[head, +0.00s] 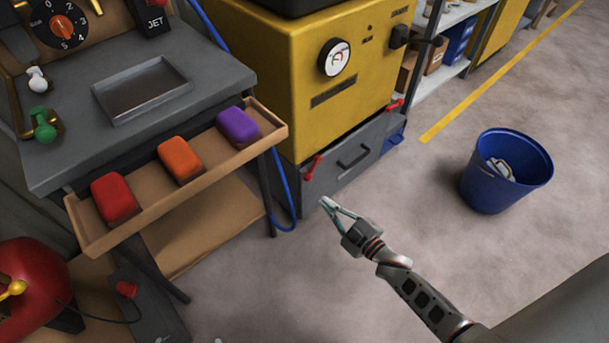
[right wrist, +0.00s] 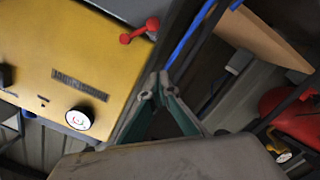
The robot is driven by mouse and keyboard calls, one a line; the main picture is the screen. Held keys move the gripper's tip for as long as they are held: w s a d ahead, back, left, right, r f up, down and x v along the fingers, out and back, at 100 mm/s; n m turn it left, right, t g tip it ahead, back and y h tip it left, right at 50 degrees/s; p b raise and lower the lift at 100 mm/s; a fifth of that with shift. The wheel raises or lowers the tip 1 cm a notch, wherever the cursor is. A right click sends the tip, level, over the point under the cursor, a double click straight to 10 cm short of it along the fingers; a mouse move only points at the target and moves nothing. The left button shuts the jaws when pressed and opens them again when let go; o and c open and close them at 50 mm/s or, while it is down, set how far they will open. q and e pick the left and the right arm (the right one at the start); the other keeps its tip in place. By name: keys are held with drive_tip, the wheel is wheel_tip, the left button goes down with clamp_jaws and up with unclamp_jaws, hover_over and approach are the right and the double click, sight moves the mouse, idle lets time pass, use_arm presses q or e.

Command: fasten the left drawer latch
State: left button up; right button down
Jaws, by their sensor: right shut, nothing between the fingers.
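The grey drawer (head: 340,170) is at the bottom of the yellow machine and looks closed, with a dark bar handle on its front. The left drawer latch (head: 313,167) is a red lever at the drawer's upper left, tilted up to the right. It also shows near the top of the right wrist view (right wrist: 139,31). A second red latch (head: 395,105) is at the drawer's right end. My right gripper (head: 325,202) is shut and empty, below and slightly right of the left latch in the head view, apart from it. My left gripper is out of view.
A workbench with an open wooden tray (head: 190,196) of coloured blocks stands to the left. A blue hose (head: 284,190) hangs between bench and machine. A blue bucket (head: 506,170) stands on the floor at right. The floor before the drawer is clear.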

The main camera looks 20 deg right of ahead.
sight(312, 169)
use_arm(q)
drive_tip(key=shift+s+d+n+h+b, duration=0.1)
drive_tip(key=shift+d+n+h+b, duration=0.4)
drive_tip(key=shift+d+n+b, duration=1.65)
use_arm(e)
drive_tip(key=shift+n, duration=0.3)
drive_tip(key=shift+w+a+f, duration=0.1)
drive_tip(key=shift+w+f, duration=0.65)
drive_tip(key=shift+w, duration=1.35)
drive_tip(key=shift+w+a+f, duration=0.1)
drive_tip(key=shift+w+f, duration=0.6)
drive_tip(key=shift+w, duration=1.45)
drive_tip(key=shift+w+a+f, duration=0.1)
drive_tip(key=shift+w+f, duration=0.65)
drive_tip(key=shift+w, duration=1.35)
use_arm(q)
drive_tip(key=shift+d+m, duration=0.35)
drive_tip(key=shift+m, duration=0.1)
